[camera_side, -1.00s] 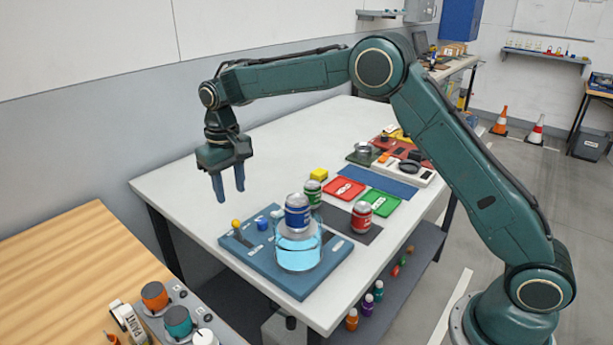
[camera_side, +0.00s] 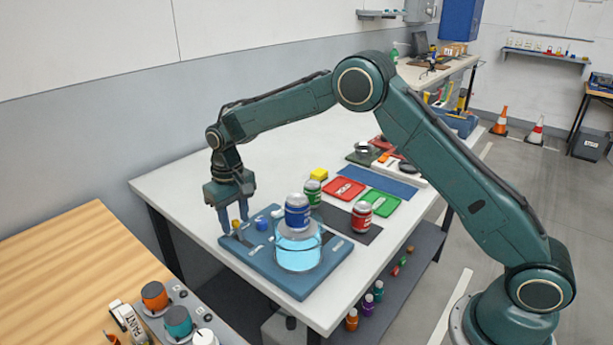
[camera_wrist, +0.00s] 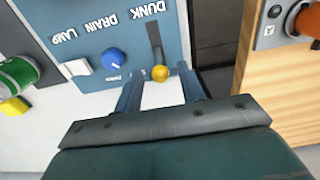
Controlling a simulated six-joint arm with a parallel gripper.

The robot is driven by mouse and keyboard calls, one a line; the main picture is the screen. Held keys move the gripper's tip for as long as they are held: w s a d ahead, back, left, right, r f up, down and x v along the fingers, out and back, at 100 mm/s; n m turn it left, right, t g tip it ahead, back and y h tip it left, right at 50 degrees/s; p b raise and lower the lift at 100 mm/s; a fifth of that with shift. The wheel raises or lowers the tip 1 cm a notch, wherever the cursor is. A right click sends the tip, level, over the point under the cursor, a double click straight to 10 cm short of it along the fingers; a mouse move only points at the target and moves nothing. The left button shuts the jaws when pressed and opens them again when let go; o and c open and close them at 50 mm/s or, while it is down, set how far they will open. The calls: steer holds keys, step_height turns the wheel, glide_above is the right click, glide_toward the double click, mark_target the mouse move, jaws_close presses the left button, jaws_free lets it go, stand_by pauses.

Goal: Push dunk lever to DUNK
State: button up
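The dunk lever has a yellow ball knob (camera_wrist: 160,73) at one end of a dark slot (camera_wrist: 153,38) in the blue panel (camera_wrist: 93,35), with the word DUNK beside the slot in the wrist view. In the side view the knob (camera_side: 236,223) shows at the panel's left end. My gripper (camera_wrist: 158,80) is open, its two fingers apart on either side of the knob, with no clear contact. In the side view my gripper (camera_side: 234,228) is lowered over the panel's left end. A glass tank of blue water (camera_side: 298,252) stands on the panel with a blue can (camera_side: 298,212) above it.
A blue knob (camera_wrist: 111,59) and a white switch (camera_wrist: 75,68) sit beside the lever. A green can (camera_side: 312,192), a red can (camera_side: 362,217), red tray (camera_side: 344,189) and green tray (camera_side: 380,203) stand behind the panel. A wooden table (camera_side: 75,258) lies at left.

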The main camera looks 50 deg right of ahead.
mark_target(240, 233)
jaws_close()
steer(key=shift+s+r, duration=0.1)
steer(key=shift+s, duration=0.05)
steer(key=shift+s+t, duration=0.8)
steer(key=shift+t, duration=0.6)
steer(key=shift+s+t, duration=0.9)
steer(key=shift+t, duration=0.4)
